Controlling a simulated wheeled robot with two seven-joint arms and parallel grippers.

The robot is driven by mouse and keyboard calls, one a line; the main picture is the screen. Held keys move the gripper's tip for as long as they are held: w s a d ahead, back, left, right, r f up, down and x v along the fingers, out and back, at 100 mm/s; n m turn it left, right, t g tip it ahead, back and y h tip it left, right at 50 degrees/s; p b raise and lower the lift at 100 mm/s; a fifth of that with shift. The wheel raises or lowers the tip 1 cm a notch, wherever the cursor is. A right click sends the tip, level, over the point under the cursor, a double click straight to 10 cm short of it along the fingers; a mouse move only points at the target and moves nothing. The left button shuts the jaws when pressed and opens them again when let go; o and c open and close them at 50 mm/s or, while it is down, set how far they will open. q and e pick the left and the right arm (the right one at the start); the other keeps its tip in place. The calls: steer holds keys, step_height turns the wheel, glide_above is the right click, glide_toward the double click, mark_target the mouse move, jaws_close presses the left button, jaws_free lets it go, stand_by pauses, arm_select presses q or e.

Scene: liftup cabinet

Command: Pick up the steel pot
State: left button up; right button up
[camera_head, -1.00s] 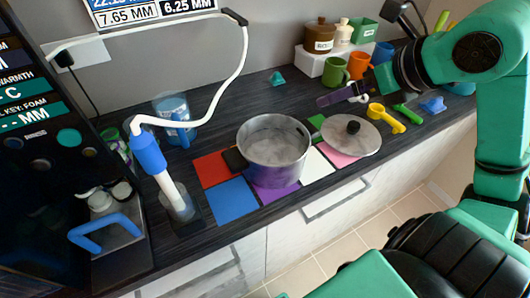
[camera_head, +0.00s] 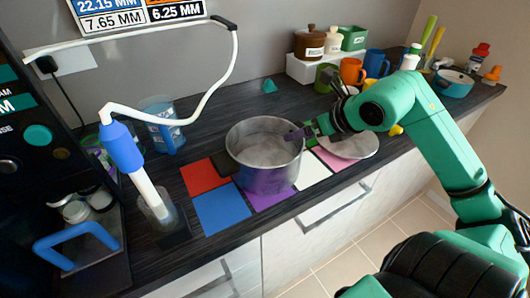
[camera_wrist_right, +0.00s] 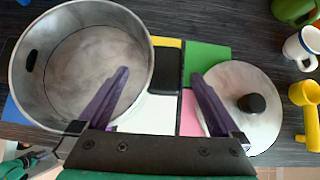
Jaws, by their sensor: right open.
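The steel pot (camera_head: 262,176) stands upright and lidless on coloured squares on the dark counter. Its dark handle (camera_head: 225,163) shows on the left side in the head view. In the right wrist view the pot (camera_wrist_right: 50,112) fills the upper left, and its other black handle (camera_wrist_right: 168,70) lies between my fingers. My right gripper (camera_head: 297,134) is open at the pot's right rim; the wrist view shows its two purple fingers (camera_wrist_right: 158,82) apart, one over the pot's rim, one near the lid. Whether they touch anything, I cannot tell. My left gripper is not in view.
The round steel lid (camera_wrist_right: 236,82) with a black knob lies right of the pot. A blue-and-white hand blender (camera_head: 140,170) stands at the left. Mugs, including an orange mug (camera_head: 352,71), stand behind.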

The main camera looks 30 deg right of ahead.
steer(key=x, duration=0.4)
steer(key=shift+w+f+p, duration=0.1)
steer(key=shift+f+p, duration=0.05)
steer(key=shift+p, duration=0.25)
jaws_close()
steer(key=shift+r, duration=0.2)
step_height(320, 180, up, 20)
